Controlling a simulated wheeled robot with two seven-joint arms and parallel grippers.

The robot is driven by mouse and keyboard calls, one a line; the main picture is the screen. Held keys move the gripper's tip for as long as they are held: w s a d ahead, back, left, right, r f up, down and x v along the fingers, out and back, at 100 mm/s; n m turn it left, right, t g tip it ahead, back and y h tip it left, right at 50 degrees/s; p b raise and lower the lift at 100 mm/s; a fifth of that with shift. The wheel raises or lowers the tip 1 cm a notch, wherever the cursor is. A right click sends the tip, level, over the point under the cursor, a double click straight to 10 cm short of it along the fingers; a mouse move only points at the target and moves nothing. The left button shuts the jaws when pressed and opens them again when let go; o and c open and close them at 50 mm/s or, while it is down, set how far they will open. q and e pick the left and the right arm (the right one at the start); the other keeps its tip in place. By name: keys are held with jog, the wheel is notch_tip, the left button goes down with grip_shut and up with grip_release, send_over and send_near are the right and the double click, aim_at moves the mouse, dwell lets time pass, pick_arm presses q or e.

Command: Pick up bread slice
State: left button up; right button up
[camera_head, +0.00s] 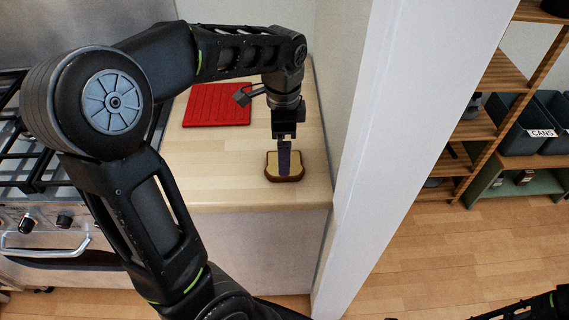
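The bread slice (271,173), with a pale face and brown crust, lies flat on the wooden counter near its front edge. My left gripper (284,170) points straight down over it. The fingers overlap the middle of the slice in the picture and hide part of its face. The fingers appear as one narrow strip, so I cannot tell whether they are apart or closed, or whether they touch the bread. Only part of my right arm shows at the bottom right corner, and its gripper is out of view.
A red ribbed mat (217,105) lies on the counter (235,170) behind and left of the bread. A stove (40,215) with black grates is at the left. A white wall end (365,170) stands close right of the counter. Wooden shelves with bins (520,130) are farther right.

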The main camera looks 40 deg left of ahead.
pick_arm(q)
jog(key=shift+s+f+p, duration=0.1)
jog(key=shift+f+p, duration=0.45)
jog(key=shift+f, duration=2.05)
jog(key=shift+c, duration=0.2)
jog(key=c, duration=1.3)
jog(key=shift+r, duration=0.1)
notch_tip(320, 180, up, 10)
jog(key=shift+f+b, duration=0.1)
jog(key=shift+b, duration=0.35)
